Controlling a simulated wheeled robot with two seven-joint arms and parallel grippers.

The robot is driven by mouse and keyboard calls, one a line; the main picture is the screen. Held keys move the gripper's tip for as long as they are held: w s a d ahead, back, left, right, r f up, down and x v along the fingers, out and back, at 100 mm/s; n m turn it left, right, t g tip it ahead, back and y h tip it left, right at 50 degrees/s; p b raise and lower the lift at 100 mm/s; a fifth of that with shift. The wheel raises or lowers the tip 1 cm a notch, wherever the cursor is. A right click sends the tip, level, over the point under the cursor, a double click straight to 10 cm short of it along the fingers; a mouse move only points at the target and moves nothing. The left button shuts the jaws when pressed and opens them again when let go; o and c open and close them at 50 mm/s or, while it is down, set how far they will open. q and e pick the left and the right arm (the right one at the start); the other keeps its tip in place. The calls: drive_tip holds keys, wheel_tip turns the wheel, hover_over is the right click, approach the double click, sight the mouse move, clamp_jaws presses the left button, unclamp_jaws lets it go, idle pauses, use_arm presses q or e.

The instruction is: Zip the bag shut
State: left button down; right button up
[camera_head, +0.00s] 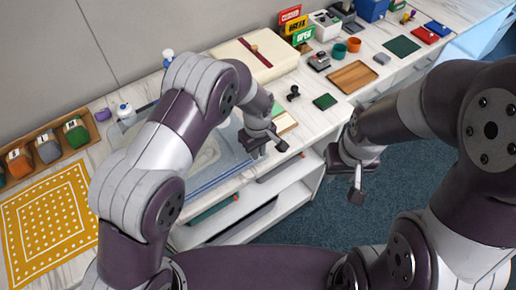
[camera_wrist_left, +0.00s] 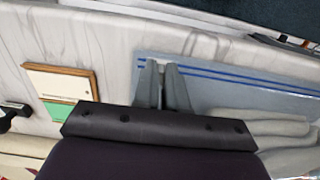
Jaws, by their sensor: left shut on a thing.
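The bag (camera_head: 225,157) is clear, bluish and flat on the counter, partly hidden behind my left arm in the head view. It also shows in the left wrist view (camera_wrist_left: 215,92), with a pale grey item inside. Two blue zip lines (camera_wrist_left: 250,80) run along its edge near the counter's front. My left gripper (camera_head: 262,150) is at the zip's right end in the head view. Its fingers (camera_wrist_left: 165,66) are close together on the zip there; what lies between them is mostly hidden. My right gripper (camera_head: 357,190) hangs over the floor, apart from the bag; its opening is unclear.
A cream box (camera_head: 255,58) stands behind the bag. A small notepad (camera_head: 284,122), a black stamp (camera_head: 293,93) and a wooden tray (camera_head: 353,76) lie to the right. A yellow patterned cloth (camera_head: 48,222) lies left. Open shelves (camera_head: 235,215) are below the counter's front edge.

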use_arm(q)
drive_tip(key=c, duration=1.2)
unclamp_jaws()
drive_tip(key=shift+o, duration=0.2)
drive_tip(key=shift+r, duration=0.1)
wheel_tip(320, 180, up, 13)
drive_tip(key=b, duration=0.1)
drive_tip(key=shift+f+b, duration=0.2)
drive_tip(key=shift+b, duration=0.1)
